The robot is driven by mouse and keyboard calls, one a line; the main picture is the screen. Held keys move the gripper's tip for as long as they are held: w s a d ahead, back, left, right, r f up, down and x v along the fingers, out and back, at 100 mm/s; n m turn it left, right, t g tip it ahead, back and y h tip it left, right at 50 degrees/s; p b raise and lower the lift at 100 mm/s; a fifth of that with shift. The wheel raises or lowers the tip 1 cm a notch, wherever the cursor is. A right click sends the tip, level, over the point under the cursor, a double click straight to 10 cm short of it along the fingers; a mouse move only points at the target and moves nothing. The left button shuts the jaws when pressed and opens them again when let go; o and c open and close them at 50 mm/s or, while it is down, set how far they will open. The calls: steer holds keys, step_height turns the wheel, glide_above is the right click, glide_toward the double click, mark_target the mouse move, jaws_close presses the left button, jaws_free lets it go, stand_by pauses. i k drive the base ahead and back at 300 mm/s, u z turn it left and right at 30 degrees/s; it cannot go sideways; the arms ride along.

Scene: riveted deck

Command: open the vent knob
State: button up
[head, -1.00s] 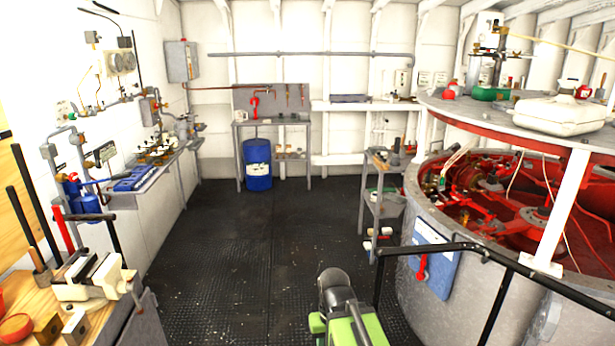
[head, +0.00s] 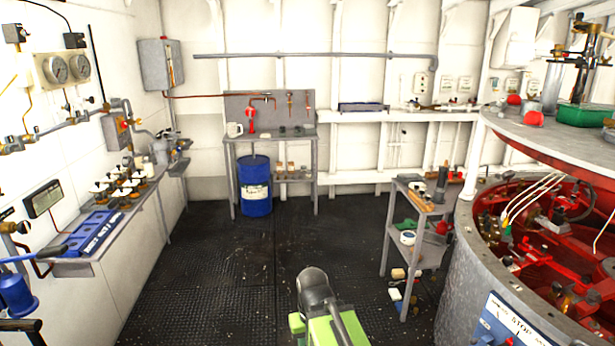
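No part is clearly marked as the vent knob, and I cannot tell which one it is. Several small knobs on brass fittings (head: 121,184) stand on the narrow shelf along the left wall. Pipe valves (head: 30,138) run along that wall below two round gauges (head: 66,68). A brass valve (head: 14,228) sits at the left edge, partly cut off. All of these are well ahead of me and too small to read. A green and grey part of my arm shows at the bottom centre; my gripper's fingers are not visible.
The black riveted floor (head: 240,280) is clear ahead. A blue drum (head: 256,186) stands under the back bench (head: 270,141). A grey trolley (head: 411,190) and the large round red-and-grey machine (head: 478,255) bound the right side. The left shelf (head: 96,262) bounds the left.

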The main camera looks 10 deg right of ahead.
mark_target(556, 286)
steer(key=z, duration=0.5)
steer(key=i, duration=1.95)
steer(key=z, duration=0.65)
steer(key=i, duration=0.55)
steer(key=z, duration=0.35)
